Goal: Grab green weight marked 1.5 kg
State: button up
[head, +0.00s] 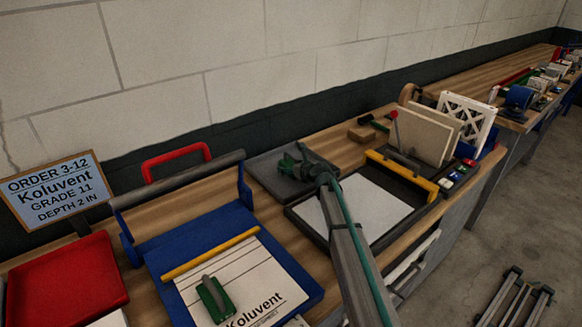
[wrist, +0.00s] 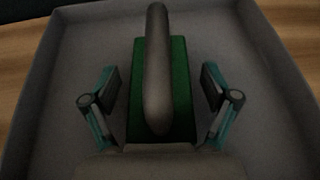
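A green block weight (wrist: 183,88) with a thick grey bar handle sits in a grey shallow tray in the wrist view. My gripper (wrist: 160,86) is open, with one finger on each side of the weight and a gap at both sides. In the head view my gripper (head: 305,166) is low over the dark grey tray (head: 262,164) and largely hides what lies there. A second green weight (head: 212,300) with a grey handle rests on the Koluvent sheet in the blue fixture. No 1.5 kg marking is legible on either weight.
The blue fixture (head: 183,242) with a raised grey roller stands left of the tray. A black frame with a white sheet (head: 384,204) and yellow bar (head: 402,176) lies right. Upright panels (head: 424,137) stand behind it. A red bin (head: 65,279) is at far left.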

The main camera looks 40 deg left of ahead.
grip_shut()
jog(key=shift+r, duration=0.1)
dwell(0.3)
